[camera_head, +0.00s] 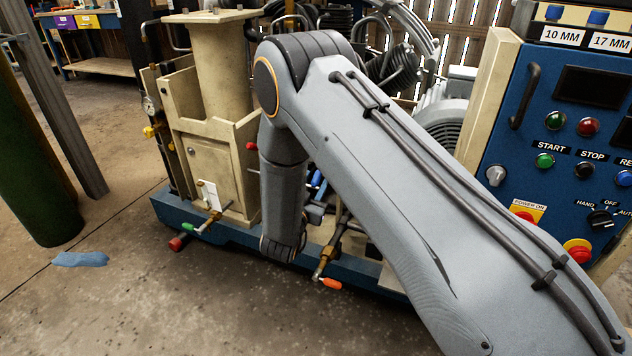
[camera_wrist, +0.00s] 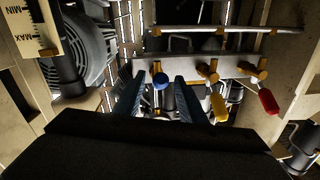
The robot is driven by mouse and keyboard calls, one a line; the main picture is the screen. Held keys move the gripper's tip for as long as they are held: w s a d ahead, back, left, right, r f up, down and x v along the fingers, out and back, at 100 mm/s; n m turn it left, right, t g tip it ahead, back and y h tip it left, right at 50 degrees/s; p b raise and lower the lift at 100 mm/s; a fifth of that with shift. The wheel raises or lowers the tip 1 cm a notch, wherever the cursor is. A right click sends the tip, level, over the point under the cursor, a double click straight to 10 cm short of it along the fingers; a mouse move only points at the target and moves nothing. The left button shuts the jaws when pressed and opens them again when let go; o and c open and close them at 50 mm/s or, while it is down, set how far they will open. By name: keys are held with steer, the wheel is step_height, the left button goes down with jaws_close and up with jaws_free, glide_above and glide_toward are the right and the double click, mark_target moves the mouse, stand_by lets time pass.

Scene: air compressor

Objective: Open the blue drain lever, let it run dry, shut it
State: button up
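In the wrist view, the blue drain lever (camera_wrist: 160,81) shows nearly end-on, as a short rounded blue handle below a brass valve on a pale bar. My gripper (camera_wrist: 159,92) is open. Its two dark blue fingers point toward the bar, one on each side of the blue handle, with gaps between. How far the fingertips reach along the handle I cannot tell. In the head view my arm hides most of the valve row; small blue parts (camera_head: 317,182) show beside my wrist, but I cannot tell whether they are lever or fingers.
In the wrist view a yellow lever (camera_wrist: 219,107) and a red lever (camera_wrist: 268,101) hang right of the blue one. In the head view, green (camera_head: 188,228) and orange (camera_head: 332,283) handles stick out low. A control panel (camera_head: 570,130) stands right; open floor lies front left.

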steer(key=shift+w+d, duration=0.15)
steer(key=shift+w, duration=0.55)
jaws_close()
steer(key=shift+d+r, duration=0.1)
